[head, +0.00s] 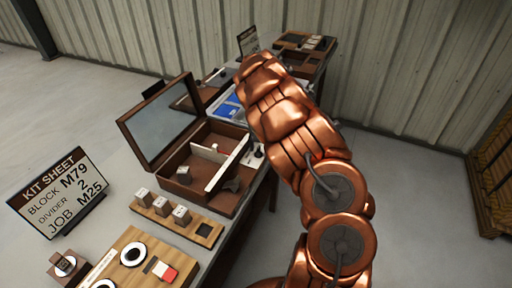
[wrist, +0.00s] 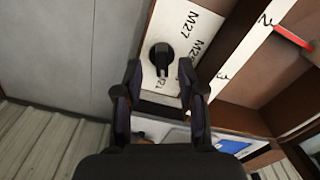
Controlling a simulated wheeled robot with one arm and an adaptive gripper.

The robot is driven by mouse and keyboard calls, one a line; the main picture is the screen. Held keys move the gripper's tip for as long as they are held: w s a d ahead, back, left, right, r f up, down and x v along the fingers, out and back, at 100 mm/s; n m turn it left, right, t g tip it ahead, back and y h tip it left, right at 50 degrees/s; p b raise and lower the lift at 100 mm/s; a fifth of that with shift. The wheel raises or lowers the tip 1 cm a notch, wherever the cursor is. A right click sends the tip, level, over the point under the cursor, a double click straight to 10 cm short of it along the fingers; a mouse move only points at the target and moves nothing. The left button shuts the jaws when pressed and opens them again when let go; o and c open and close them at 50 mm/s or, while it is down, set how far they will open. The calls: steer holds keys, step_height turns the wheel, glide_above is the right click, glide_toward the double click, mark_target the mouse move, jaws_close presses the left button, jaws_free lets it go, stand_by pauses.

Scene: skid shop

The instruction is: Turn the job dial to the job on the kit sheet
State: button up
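The kit sheet (head: 62,190) stands at the left in the head view and reads block M79, divider 2, job M25. The job dial is a black knob (wrist: 161,56) on a white plate (wrist: 176,20) in the wrist view. The plate reads M27 at the top, a partly hidden label at the right and one ending in 21 below. I cannot tell for sure where the knob points. My gripper (wrist: 159,78) is open and empty, its dark fingertips either side of the knob's lower part, with gaps showing. My arm hides the gripper in the head view.
A brown box (head: 215,195) with a raised lid (head: 160,118) and a white divider (head: 228,163) adjoins the dial plate. A rack (head: 177,222) of several blocks stands in front. A red marker (wrist: 291,36) shows by the divider in the wrist view. Another table (head: 322,62) stands behind.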

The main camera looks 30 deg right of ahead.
steer(key=shift+f, duration=1.05)
jaws_close()
steer(key=shift+a, duration=0.3)
steer(key=shift+d, duration=0.1)
